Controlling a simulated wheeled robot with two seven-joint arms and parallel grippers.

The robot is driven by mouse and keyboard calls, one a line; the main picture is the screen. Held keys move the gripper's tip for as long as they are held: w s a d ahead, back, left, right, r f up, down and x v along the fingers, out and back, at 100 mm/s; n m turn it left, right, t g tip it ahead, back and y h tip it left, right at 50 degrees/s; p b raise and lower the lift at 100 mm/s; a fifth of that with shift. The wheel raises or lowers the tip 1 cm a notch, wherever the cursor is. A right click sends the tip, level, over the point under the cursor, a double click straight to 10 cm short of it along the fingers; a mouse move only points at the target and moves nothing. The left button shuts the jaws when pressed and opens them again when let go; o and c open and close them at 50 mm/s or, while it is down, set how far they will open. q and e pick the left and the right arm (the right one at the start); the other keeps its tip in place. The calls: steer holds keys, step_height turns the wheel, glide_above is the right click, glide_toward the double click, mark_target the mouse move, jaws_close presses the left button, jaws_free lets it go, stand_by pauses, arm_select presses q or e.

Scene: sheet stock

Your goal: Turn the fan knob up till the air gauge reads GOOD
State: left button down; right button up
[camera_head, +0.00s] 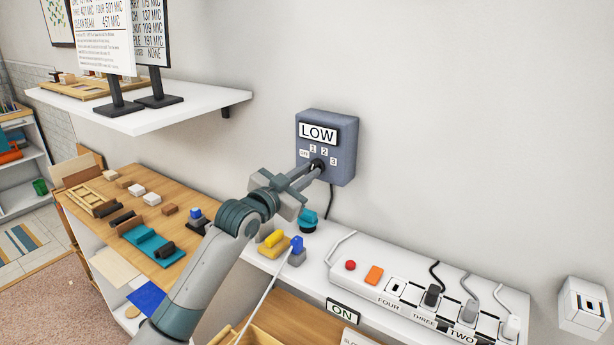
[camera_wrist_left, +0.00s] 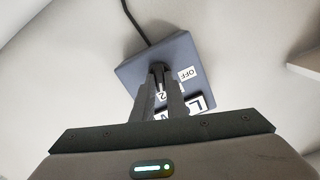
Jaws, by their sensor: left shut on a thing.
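A grey-blue box (camera_head: 343,128) is mounted on the wall. Its air gauge (camera_head: 318,133) reads LOW. The fan knob (camera_head: 318,164) is small and dark, low on the box face. My left gripper (camera_head: 312,171) is shut on the knob, and its fingers hide most of it. Which label the knob points to cannot be told. In the left wrist view the fingers (camera_wrist_left: 160,88) close around the knob, with the box upside down. My right gripper is not in view.
A white power strip (camera_head: 372,276) with several plugs and a red button lies on the counter at right. A teal round item (camera_head: 308,220) and a yellow block (camera_head: 272,242) stand below the box. A white shelf (camera_head: 150,112) juts out at upper left.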

arm_select(q)
steer(key=shift+r, duration=0.1)
stand_by(0.3)
steer(key=c, duration=1.8)
jaws_free()
steer(key=shift+o, duration=0.2)
steer(key=shift+s, duration=0.15)
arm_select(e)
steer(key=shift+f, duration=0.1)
arm_select(q)
steer(key=b+v, duration=0.4)
steer(key=v, duration=1.3)
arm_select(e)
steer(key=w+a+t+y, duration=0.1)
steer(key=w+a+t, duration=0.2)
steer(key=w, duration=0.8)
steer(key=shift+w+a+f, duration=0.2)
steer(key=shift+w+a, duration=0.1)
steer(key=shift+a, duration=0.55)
arm_select(q)
steer(key=shift+a, duration=0.1)
